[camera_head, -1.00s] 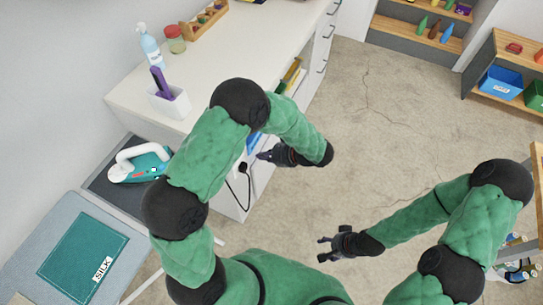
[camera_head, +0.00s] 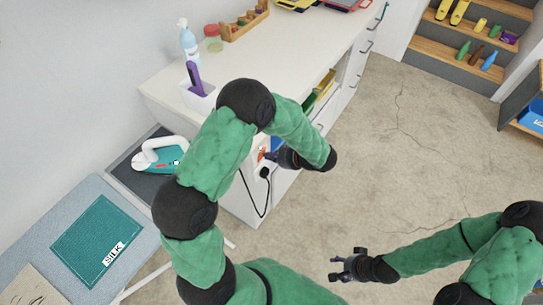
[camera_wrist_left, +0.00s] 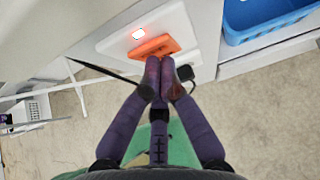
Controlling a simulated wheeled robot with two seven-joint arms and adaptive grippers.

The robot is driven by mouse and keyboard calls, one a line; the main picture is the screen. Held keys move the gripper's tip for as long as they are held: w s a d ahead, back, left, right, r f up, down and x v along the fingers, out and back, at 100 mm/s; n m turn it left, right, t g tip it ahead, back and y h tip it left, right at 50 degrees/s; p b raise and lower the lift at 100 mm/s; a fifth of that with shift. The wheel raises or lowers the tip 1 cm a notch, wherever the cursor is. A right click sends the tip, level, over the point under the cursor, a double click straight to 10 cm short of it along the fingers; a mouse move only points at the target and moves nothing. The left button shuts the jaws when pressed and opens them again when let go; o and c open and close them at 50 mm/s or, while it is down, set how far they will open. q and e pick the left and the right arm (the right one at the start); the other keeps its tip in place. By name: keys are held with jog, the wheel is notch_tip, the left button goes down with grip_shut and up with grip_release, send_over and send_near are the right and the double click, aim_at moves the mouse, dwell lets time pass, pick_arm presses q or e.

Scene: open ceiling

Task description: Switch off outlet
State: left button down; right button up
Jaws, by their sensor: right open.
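The outlet is a white plate (camera_wrist_left: 115,46) on the side of the white counter. A black plug (camera_wrist_left: 185,73) with a cord sits beside the switch. My left gripper (camera_wrist_left: 160,78) has its fingers together, with nothing between them, and the tips are at the lower edge of the switch; I cannot tell whether they touch. In the head view the left gripper (camera_head: 271,156) is beside the outlet (camera_head: 262,148). My right gripper (camera_head: 337,267) is open and empty over the floor.
A teal and white iron (camera_head: 160,155) rests at the left near the ironing board (camera_head: 70,195). A spray bottle (camera_head: 187,38) and a white holder (camera_head: 198,97) stand on the counter (camera_head: 280,65). A blue bin (camera_wrist_left: 262,18) is right of the outlet. The floor is clear.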

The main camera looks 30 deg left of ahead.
pick_arm(q)
jog(key=shift+a+r, duration=0.2)
jog(key=shift+a, duration=0.05)
jog(key=shift+r+p, duration=0.75)
jog(key=shift+r, duration=0.05)
